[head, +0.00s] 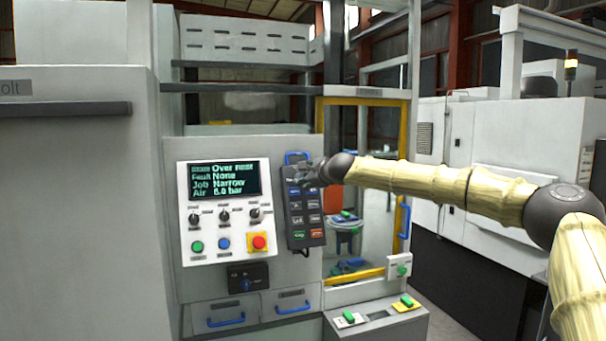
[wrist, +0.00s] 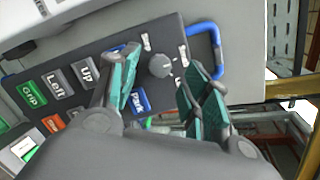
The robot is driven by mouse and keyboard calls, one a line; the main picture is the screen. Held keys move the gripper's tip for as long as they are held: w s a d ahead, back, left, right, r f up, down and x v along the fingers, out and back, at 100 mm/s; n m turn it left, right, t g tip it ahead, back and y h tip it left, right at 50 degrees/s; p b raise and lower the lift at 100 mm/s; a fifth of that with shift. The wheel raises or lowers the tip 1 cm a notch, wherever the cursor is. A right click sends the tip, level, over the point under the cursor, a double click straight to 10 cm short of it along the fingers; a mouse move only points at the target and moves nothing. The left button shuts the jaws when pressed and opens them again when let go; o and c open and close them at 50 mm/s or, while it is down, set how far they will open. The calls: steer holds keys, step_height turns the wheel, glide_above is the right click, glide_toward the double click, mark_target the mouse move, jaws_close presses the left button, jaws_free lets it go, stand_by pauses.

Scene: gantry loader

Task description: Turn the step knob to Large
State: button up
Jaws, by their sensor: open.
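The step knob (wrist: 161,66) is a small round grey knob on the dark handheld pendant (wrist: 70,62), with small white labels around it. My gripper (wrist: 163,76) is open, with one green-padded finger on each side of the knob. I cannot tell whether either finger touches it. In the head view my gripper (head: 312,173) is at the top of the pendant (head: 305,213) and hides the knob.
Blue, grey, red and green buttons fill the pendant below the knob. A blue handle (wrist: 212,45) edges its top. Left of it is a control panel (head: 225,212) whose screen (head: 224,181) reads Over nest, None, Narrow, 6.0 bar. A yellow-framed opening (head: 409,140) stands right.

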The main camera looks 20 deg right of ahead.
steer(key=shift+x, duration=0.9)
steer(key=c, duration=1.1)
steer(key=shift+o, duration=0.2)
